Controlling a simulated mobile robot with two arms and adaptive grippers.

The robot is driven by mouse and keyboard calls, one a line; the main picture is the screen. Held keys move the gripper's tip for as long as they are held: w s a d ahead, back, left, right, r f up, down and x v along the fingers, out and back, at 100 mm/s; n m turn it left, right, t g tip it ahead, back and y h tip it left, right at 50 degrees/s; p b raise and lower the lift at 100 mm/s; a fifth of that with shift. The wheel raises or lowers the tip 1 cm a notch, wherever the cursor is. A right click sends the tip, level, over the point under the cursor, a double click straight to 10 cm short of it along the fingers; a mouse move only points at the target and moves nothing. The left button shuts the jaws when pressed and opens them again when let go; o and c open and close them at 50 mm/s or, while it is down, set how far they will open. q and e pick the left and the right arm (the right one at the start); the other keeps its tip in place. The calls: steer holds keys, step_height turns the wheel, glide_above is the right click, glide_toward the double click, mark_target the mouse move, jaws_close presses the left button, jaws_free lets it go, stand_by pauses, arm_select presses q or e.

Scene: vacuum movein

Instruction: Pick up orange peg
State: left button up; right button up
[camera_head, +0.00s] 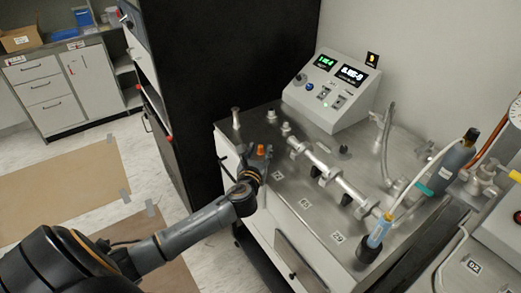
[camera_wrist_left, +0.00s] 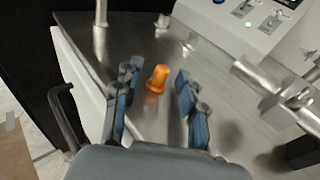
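The orange peg (camera_head: 261,150) stands on the steel top of the cart (camera_head: 300,228), near its left edge. In the left wrist view the orange peg (camera_wrist_left: 157,78) sits between and a little beyond my left gripper's spread fingers, with metal showing on both sides of it. My left gripper (camera_head: 255,163) reaches in over the cart's left edge at the peg. In the wrist view the left gripper (camera_wrist_left: 158,103) is open and empty, its blue pads apart. I cannot see my right gripper.
A control box (camera_head: 332,90) with lit displays stands at the back of the cart. A metal tube assembly (camera_head: 334,178) runs to the right of the peg. A metal post (camera_head: 236,118) stands behind it. A black handle (camera_wrist_left: 62,115) is at the cart's left side. A black cabinet (camera_head: 215,70) is behind.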

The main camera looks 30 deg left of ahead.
arm_select(q)
jaws_close()
steer(key=shift+r, duration=0.1)
